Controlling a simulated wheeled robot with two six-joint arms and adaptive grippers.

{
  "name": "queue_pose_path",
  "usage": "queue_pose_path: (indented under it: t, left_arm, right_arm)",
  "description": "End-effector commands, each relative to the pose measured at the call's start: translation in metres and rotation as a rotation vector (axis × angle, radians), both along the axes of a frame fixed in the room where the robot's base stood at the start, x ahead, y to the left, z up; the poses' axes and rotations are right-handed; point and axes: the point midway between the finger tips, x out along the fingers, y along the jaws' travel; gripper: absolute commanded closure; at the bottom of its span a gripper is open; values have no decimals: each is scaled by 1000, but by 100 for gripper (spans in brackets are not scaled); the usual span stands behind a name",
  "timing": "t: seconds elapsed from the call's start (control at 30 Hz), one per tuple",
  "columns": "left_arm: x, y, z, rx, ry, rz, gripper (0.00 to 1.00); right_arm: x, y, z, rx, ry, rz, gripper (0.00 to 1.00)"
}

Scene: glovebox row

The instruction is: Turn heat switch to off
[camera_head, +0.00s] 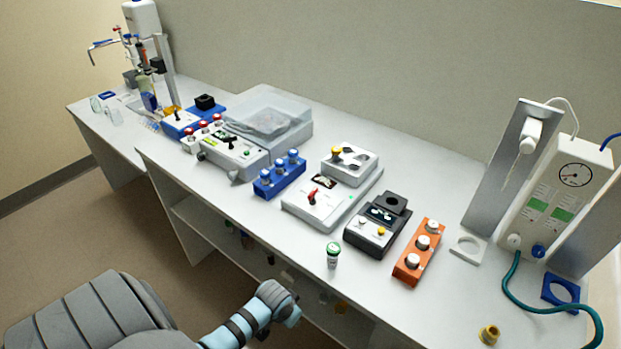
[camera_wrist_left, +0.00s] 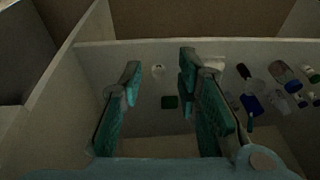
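A flat white device with a red lever switch (camera_head: 313,195) sits mid-bench in the head view. The labels are too small to read, so I cannot tell which switch is the heat switch. My left arm reaches in at the bottom of the head view, its end low in front of the bench and apart from both devices. In the left wrist view my left gripper (camera_wrist_left: 160,72) is open and empty, its teal fingers apart. My right gripper is not in view.
A green-capped vial (camera_head: 333,255) stands near the front edge. A blue rack (camera_head: 279,176), a black device (camera_head: 377,224) and an orange rack (camera_head: 419,252) line the bench. A teal hose (camera_head: 512,285) curls at right. Small items lie on the shelf below.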

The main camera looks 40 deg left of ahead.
Motion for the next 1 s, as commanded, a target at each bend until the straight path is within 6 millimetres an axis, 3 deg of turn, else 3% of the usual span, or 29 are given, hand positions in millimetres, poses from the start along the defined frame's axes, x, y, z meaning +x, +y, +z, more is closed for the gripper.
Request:
queue_pose_path:
  t: [0.03, 0.1, 0.27, 0.3, 0.37, 0.5, 0.7, 0.83, 1.0]
  left_arm:
    - [16, -1, 45, 0, -22, -10, 70]
    - [31, -4, 94, 0, -41, -29, 70]
    - [44, -10, 190, 14, -73, -73, 70]
    - [57, -4, 210, 19, -81, -72, 70]
    - [82, 12, 221, 20, -82, -47, 70]
    - [130, 48, 268, 5, -99, 24, 70]
    - [171, 91, 342, -44, -129, 128, 70]
    - [181, 103, 360, -69, -139, 159, 70]
    - [192, 104, 329, -71, -135, 160, 70]
  right_arm:
    - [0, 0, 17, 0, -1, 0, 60]
    - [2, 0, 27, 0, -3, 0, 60]
    - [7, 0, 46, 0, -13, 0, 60]
    - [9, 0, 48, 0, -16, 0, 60]
    - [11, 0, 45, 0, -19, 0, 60]
    - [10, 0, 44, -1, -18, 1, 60]
    - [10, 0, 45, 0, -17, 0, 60]
    - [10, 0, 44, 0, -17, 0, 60]
    - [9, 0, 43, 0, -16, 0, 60]
